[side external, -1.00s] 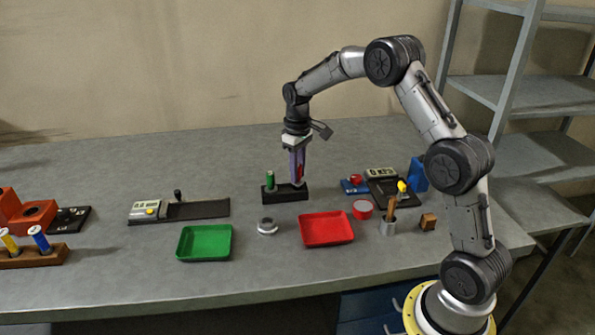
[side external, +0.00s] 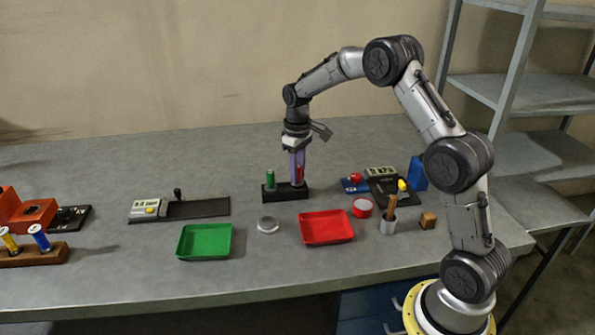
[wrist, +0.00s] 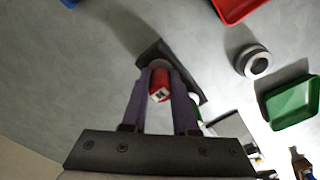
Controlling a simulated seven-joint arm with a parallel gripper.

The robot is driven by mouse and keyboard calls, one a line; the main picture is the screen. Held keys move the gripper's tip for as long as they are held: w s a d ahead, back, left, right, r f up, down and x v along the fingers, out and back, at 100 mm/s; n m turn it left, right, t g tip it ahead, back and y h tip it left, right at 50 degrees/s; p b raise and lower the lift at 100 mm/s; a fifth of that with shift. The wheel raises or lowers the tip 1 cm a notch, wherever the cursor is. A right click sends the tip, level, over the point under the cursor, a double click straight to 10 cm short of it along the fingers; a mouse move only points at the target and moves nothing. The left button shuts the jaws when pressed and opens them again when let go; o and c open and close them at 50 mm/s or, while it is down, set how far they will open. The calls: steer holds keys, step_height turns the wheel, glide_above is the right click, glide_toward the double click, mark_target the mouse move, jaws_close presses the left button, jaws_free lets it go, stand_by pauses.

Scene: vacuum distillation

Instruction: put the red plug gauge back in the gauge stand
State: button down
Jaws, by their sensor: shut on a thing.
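The red plug gauge (side external: 300,174) is upright between the fingers of my gripper (side external: 298,180), which is shut on it. In the wrist view the red gauge (wrist: 159,84) shows between the two purple fingertips (wrist: 160,80). The black gauge stand (side external: 285,194) is directly below, and the gauge is over its right end. Whether the gauge's lower end is inside the stand's hole is hidden by the fingers. A green plug gauge (side external: 270,179) stands upright in the stand's left end.
A green tray (side external: 205,242), a metal ring (side external: 268,225) and a red tray (side external: 327,227) lie in front of the stand. A display device (side external: 150,207) is to the left.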

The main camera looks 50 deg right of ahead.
steer(key=shift+f, duration=0.65)
stand_by(0.8)
steer(key=shift+c, duration=0.2)
jaws_free()
steer(key=shift+r, duration=0.1)
stand_by(0.6)
steer(key=shift+r, duration=3.5)
